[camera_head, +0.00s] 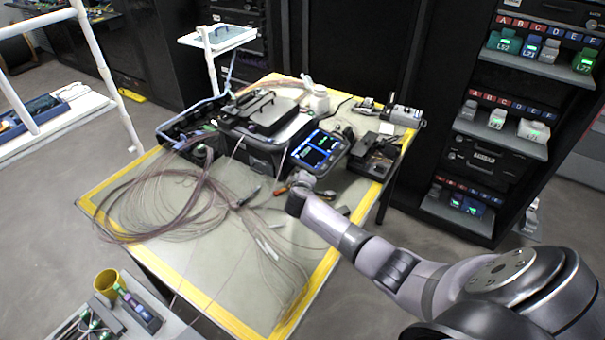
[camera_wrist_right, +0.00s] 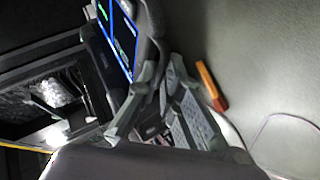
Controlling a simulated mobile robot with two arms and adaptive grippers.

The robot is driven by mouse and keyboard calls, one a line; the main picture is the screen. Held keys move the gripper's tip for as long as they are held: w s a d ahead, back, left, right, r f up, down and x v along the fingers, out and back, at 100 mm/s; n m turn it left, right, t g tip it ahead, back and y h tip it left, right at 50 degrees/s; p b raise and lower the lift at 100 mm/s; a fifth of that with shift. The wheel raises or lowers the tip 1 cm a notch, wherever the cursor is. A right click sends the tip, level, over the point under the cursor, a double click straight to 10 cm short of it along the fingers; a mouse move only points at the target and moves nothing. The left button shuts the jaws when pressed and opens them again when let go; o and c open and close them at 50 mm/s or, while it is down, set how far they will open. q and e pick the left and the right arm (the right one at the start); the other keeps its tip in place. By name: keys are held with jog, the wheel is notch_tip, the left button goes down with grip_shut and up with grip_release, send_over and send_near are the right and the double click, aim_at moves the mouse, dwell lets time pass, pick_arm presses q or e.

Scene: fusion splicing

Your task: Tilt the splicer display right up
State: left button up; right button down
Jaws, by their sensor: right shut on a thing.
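The splicer display (camera_head: 318,150) is a dark screen with blue and green graphics, tilted at the front right of the splicer (camera_head: 262,125) on the table. In the right wrist view the display (camera_wrist_right: 122,38) shows at upper left, its dark rounded edge running down between my grey fingers. My right gripper (camera_head: 300,182) reaches in from the right and is shut on the display's near lower edge. Its fingers also show in the right wrist view (camera_wrist_right: 160,88). The exact contact is partly hidden by the fingers. My left gripper is not in view.
Loose fibre cables (camera_head: 165,205) cover the left of the yellow-edged table (camera_head: 190,268). A dark device (camera_head: 374,155) stands right of the display. An orange-handled tool (camera_wrist_right: 211,86) lies near my fingers. A rack (camera_head: 480,150) stands at the right.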

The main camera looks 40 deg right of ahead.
jog(key=c, duration=1.8)
grip_release()
jog(key=shift+o, duration=0.2)
jog(key=v, duration=1.2)
